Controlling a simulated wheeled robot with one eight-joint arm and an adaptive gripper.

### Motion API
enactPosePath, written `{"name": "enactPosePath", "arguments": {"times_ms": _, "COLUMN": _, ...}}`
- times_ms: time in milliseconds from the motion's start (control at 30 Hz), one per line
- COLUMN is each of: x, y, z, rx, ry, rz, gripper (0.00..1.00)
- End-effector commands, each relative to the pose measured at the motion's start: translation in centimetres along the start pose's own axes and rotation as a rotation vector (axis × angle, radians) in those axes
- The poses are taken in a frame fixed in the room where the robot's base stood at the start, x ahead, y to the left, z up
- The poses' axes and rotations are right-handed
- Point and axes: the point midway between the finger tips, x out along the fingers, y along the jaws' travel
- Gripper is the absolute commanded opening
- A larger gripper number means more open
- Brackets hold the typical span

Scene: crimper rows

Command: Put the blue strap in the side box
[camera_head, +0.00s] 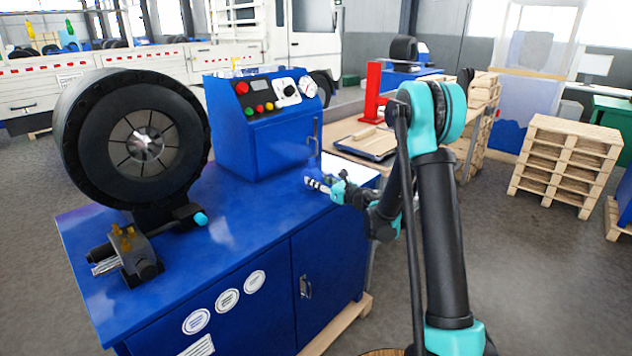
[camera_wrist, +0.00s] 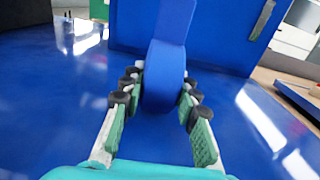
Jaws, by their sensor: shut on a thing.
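My gripper (camera_wrist: 161,98) is shut on the blue strap (camera_wrist: 166,62), with a row of finger pads on each side of it. The strap is a smooth blue band that rises upright from between the fingers. In the head view my gripper (camera_head: 318,184) is low over the blue bench top, in front of the blue box. The strap is hard to pick out there, blue against blue. The side box, which I take to be the blue box (camera_head: 262,143), stands on the bench with a control panel on top and a handle on its right face. Its inside is hidden.
A large black round crimper head (camera_head: 130,140) and a small clamp (camera_head: 125,258) take up the left of the blue bench (camera_head: 235,222). A wooden table (camera_head: 345,135) with a dark tray (camera_head: 370,143) is behind right. Stacked pallets (camera_head: 566,165) stand at the right.

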Motion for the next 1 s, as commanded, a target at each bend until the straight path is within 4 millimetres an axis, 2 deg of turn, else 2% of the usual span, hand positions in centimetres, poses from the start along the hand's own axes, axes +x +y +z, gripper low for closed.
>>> {"name": "enactPosePath", "arguments": {"times_ms": 367, "x": 0.0, "y": 0.0, "z": -0.4, "rx": 0.000, "ry": 0.000, "rz": 0.000, "gripper": 0.00}}
{"name": "enactPosePath", "arguments": {"times_ms": 400, "x": 0.0, "y": 0.0, "z": -0.4, "rx": 0.000, "ry": 0.000, "rz": 0.000, "gripper": 0.35}}
{"name": "enactPosePath", "arguments": {"times_ms": 533, "x": 0.0, "y": 0.0, "z": -0.4, "rx": 0.000, "ry": 0.000, "rz": 0.000, "gripper": 0.51}}
{"name": "enactPosePath", "arguments": {"times_ms": 867, "x": 0.0, "y": 0.0, "z": -0.2, "rx": 0.000, "ry": 0.000, "rz": 0.000, "gripper": 0.51}}
{"name": "enactPosePath", "arguments": {"times_ms": 1000, "x": -1.3, "y": -0.1, "z": -0.1, "rx": 0.000, "ry": 0.000, "rz": -0.002, "gripper": 0.51}}
